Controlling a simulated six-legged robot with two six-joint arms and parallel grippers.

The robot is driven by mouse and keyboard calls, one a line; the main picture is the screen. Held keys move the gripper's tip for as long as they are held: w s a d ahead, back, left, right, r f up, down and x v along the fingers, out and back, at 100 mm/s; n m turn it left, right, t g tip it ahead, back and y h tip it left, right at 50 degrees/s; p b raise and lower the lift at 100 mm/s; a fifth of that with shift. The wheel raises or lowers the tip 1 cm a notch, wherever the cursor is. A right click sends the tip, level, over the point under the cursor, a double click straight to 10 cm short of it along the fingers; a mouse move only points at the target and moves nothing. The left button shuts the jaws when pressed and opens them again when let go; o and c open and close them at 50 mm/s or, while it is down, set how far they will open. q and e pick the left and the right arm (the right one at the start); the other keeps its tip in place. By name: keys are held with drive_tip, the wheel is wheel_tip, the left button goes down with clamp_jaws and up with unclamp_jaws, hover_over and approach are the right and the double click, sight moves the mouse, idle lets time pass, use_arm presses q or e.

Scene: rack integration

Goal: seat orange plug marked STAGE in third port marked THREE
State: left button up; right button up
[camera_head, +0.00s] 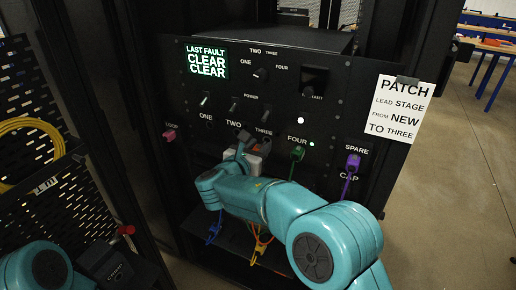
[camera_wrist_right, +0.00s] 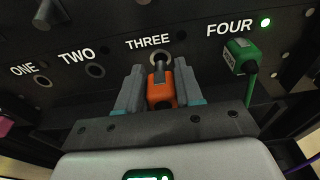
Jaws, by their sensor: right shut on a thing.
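The orange plug (camera_wrist_right: 161,92) is between the two fingers of my right gripper (camera_wrist_right: 160,88), which is shut on it. Its dark tip points at the ringed port THREE (camera_wrist_right: 162,57) and overlaps the port's lower edge in the right wrist view. I cannot tell whether the tip has entered. No STAGE marking is readable on the plug. In the head view my right gripper (camera_head: 254,150) is at the panel under the label THREE, and the plug is mostly hidden.
A green plug (camera_wrist_right: 241,56) sits in port FOUR, right of THREE, beside a lit green lamp. Ports ONE (camera_wrist_right: 42,82) and TWO (camera_wrist_right: 95,71) are empty. A purple plug (camera_head: 352,163) hangs at SPARE, a pink one (camera_head: 169,135) at LOOP. Coloured cables hang below the panel.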

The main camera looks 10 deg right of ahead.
sight(263, 144)
drive_tip(key=shift+r+p+x, duration=0.1)
drive_tip(key=shift+p+x, duration=0.2)
drive_tip(key=shift+x, duration=0.4)
drive_tip(key=shift+r+p+x, duration=0.15)
drive_tip(key=shift+p+x, duration=0.15)
drive_tip(key=shift+x, duration=0.4)
drive_tip(key=o, duration=1.1)
drive_tip(key=shift+w+d, duration=0.1)
drive_tip(key=shift+o, duration=0.2)
drive_tip(key=shift+a, duration=0.2)
drive_tip(key=b+v, duration=0.3)
drive_tip(key=v, duration=1.3)
